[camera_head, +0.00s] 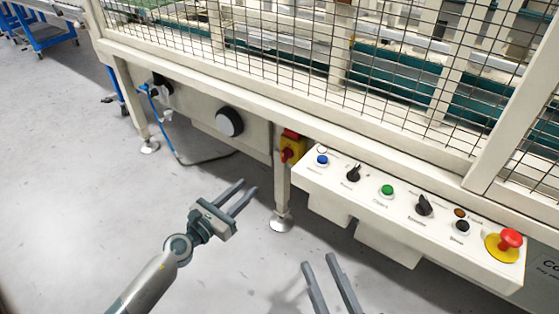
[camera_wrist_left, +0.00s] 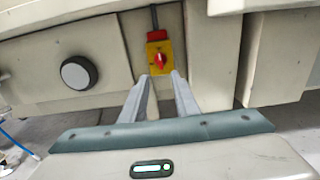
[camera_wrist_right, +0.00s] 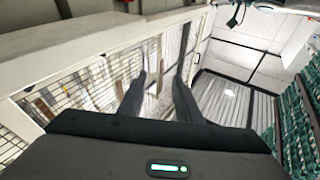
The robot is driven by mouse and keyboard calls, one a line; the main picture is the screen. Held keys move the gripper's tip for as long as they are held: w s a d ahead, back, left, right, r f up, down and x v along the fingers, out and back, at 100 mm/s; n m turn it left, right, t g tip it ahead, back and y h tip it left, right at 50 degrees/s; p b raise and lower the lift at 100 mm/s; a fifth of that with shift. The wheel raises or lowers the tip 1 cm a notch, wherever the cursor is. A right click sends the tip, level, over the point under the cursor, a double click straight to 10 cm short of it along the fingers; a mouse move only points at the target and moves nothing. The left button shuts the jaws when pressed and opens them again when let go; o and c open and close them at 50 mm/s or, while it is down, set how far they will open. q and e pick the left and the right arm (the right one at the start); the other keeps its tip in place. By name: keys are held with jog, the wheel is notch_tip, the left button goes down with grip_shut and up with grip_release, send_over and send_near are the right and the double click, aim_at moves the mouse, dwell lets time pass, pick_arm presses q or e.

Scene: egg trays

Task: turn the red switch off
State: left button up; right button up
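The red switch (camera_wrist_left: 159,61) is a red rotary knob on a yellow plate, mounted on the machine's frame below the fenced section. In the head view the switch (camera_head: 288,151) is seen from the side, left of the control panel. My left gripper (camera_head: 248,188) is open and empty, below and left of the switch in the head view. In the left wrist view its fingers (camera_wrist_left: 160,80) point at the switch, one on each side just below it, with a gap in front. My right gripper (camera_head: 324,258) is open and empty, below the control panel.
The control panel (camera_head: 408,225) carries several buttons and knobs and a red emergency stop (camera_head: 511,238). A round black knob (camera_head: 230,121) sits left of the switch. A leg (camera_head: 281,190) stands below the switch. A blue cable (camera_head: 160,125) hangs at left. The floor in front is clear.

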aim_at(283, 155)
pick_arm(q)
jog(key=shift+w, duration=0.1)
